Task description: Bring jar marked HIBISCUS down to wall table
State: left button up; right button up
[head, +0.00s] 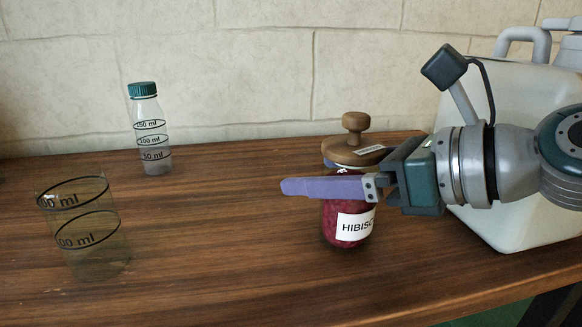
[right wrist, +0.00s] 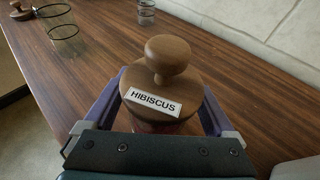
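The jar (head: 346,228) has a white HIBISCUS label, dark red contents and a round wooden lid (head: 355,150) with a knob. It is upright at the wooden table's surface, near the front right part; I cannot tell if its base touches. My right gripper (head: 303,175) reaches in from the right, its purple fingers on either side of the jar below the lid. In the right wrist view the lid (right wrist: 165,53) with its HIBISCUS tag sits between the fingers; the finger contact on the glass is hidden. My left gripper is not in view.
On the wooden table (head: 220,240), a clear graduated beaker (head: 88,232) stands at the left and a green-capped bottle (head: 150,130) stands near the wall. A large pale canister (head: 510,215) stands right of the jar, behind my right arm. The middle is free.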

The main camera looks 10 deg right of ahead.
jog(key=shift+o, duration=0.4)
jog(key=shift+r, duration=0.15)
jog(key=p+v, duration=0.4)
jog(key=v, duration=0.8)
jog(key=s+f+n, duration=0.1)
jog(key=n, duration=0.1)
jog(key=s+a+f+n+g+h, duration=0.1)
jog(key=f, duration=0.1)
jog(key=s+f+n, duration=0.1)
jog(key=n, duration=0.1)
jog(key=shift+s+a+f+n+g+h, duration=0.15)
jog(key=shift+a+f+n+g+h, duration=0.15)
jog(key=shift+f+g, duration=0.1)
jog(key=s+d+f+n+g+h, duration=0.1)
jog(key=s+f+n+g+h, duration=0.1)
jog(key=s+f+n+h, duration=0.2)
jog(key=s+d+f+n+g+h, duration=0.1)
jog(key=s+f+n+g+h, duration=0.1)
jog(key=s+n, duration=0.8)
notch_tip(320, 180, down, 3)
jog(key=n+h, duration=0.1)
jog(key=n, duration=0.8)
jog(key=shift+s+d+r+n+g+h, duration=0.15)
jog(key=shift+s+d+n+g+h, duration=0.2)
jog(key=shift+s+n+g+h, duration=0.05)
